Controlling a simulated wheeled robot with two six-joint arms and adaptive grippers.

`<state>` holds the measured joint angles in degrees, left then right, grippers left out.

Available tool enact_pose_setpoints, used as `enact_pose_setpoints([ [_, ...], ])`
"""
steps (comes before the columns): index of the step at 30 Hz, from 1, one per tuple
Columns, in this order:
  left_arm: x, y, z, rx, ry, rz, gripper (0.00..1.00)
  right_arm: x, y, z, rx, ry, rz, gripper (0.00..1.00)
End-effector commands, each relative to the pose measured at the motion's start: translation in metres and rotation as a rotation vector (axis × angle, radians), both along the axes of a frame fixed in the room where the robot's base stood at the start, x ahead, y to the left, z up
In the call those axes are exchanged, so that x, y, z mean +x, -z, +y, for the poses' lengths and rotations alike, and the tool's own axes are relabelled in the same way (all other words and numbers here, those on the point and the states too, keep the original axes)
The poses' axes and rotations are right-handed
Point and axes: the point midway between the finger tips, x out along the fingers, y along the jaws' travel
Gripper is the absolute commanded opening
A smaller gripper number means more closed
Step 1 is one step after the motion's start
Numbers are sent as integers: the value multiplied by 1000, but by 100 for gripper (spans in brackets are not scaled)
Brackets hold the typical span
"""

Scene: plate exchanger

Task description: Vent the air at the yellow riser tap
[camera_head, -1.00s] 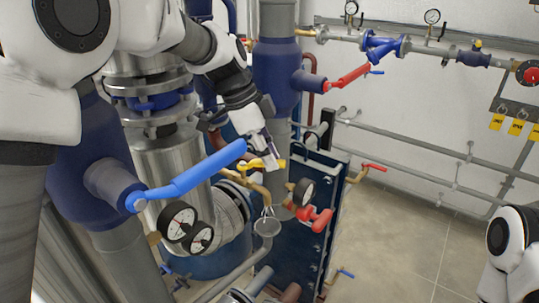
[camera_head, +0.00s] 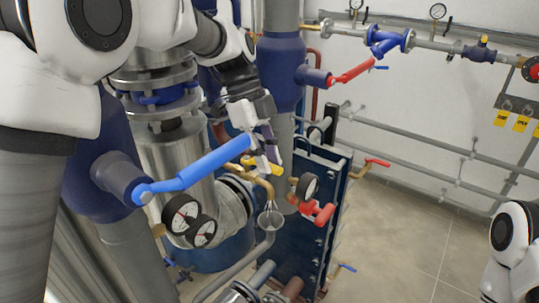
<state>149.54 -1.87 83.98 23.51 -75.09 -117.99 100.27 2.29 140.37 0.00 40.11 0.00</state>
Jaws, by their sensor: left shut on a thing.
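The yellow tap handle (camera_head: 274,169) sits on a brass pipe (camera_head: 258,182) in the middle of the head view, partly covered by my left gripper. My left gripper (camera_head: 266,158) comes down from above and is shut on the yellow handle. A grey funnel (camera_head: 269,220) stands under the brass pipe's outlet. Thin pale lines show between outlet and funnel; I cannot tell whether they are liquid or part of the funnel. Only white links of my right arm show at the right edge; its gripper is out of view.
A long blue lever (camera_head: 192,174) lies just left of my left gripper. A pressure gauge (camera_head: 307,186) and a red handle (camera_head: 322,212) are close on the right, by the dark blue plate exchanger (camera_head: 305,240). Two more gauges (camera_head: 182,214) sit lower left. The floor at right is clear.

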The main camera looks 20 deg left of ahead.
Motion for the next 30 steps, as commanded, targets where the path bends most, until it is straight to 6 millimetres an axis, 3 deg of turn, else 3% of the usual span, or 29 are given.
enact_pose_setpoints([
  [9,3,-6,1,-2,0,-16,0,0,-1,0,0,0,0,0],
  [10,3,-6,1,-2,0,-16,25,0,-1,0,0,0,0,0],
  [12,3,-6,0,-2,0,-16,47,0,-1,0,0,0,0,0],
  [23,1,-7,0,-1,0,-8,47,0,-1,0,0,0,0,0],
  [26,2,-22,0,-1,1,-9,47,0,0,0,0,0,0,0],
  [30,2,-55,1,-3,0,-14,47,0,0,0,0,0,0,0],
])
